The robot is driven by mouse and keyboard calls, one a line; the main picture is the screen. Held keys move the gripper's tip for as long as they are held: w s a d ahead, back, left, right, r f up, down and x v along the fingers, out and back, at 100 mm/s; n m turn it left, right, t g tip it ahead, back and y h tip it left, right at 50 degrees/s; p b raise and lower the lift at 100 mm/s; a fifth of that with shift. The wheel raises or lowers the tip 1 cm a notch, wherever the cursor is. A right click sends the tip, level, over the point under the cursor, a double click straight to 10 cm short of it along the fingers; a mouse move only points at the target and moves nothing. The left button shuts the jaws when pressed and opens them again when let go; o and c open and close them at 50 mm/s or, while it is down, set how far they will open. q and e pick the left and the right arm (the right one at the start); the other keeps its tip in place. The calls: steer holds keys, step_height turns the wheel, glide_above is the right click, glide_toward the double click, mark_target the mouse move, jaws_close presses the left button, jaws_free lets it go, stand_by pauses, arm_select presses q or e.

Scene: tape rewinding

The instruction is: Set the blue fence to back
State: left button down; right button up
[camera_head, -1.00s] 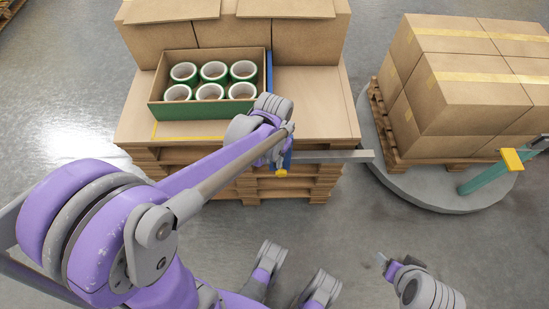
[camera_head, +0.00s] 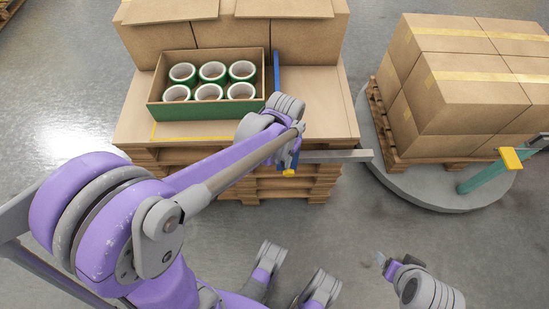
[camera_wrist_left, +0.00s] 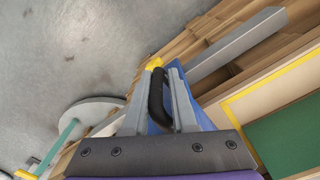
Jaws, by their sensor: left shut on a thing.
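The blue fence (camera_head: 277,72) stands as a narrow strip on the stacking board, to the right of the open box. A small gap shows between it and the box. My left gripper (camera_head: 290,163) is at the front edge of the pallet, by the grey rail (camera_head: 335,156). In the left wrist view its fingers (camera_wrist_left: 163,97) are shut on the black handle (camera_wrist_left: 156,104) of the fence, with the blue part (camera_wrist_left: 204,119) beside it. My arm hides the fence's middle in the head view. My right gripper (camera_head: 386,264) is low at the right, away from the fence; its jaws are unclear.
The open box (camera_head: 205,112) holds several green tape rolls (camera_head: 213,72) and sits on the board. Closed cartons (camera_head: 305,40) stand behind it. At right, stacked cartons (camera_head: 465,95) rest on a round grey platform (camera_head: 430,192) with a teal post (camera_head: 490,175).

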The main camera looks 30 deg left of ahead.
arm_select(q)
steer(key=w+d, duration=0.6)
steer(key=d, duration=0.4)
steer(key=w+d, duration=0.6)
steer(key=d, duration=0.5)
steer(key=shift+w+p, duration=0.35)
steer(key=c, duration=0.8)
jaws_free()
steer(key=shift+c, duration=0.2)
step_height(320, 180, up, 11)
steer(key=p, duration=0.2)
steer(key=shift+a, duration=0.1)
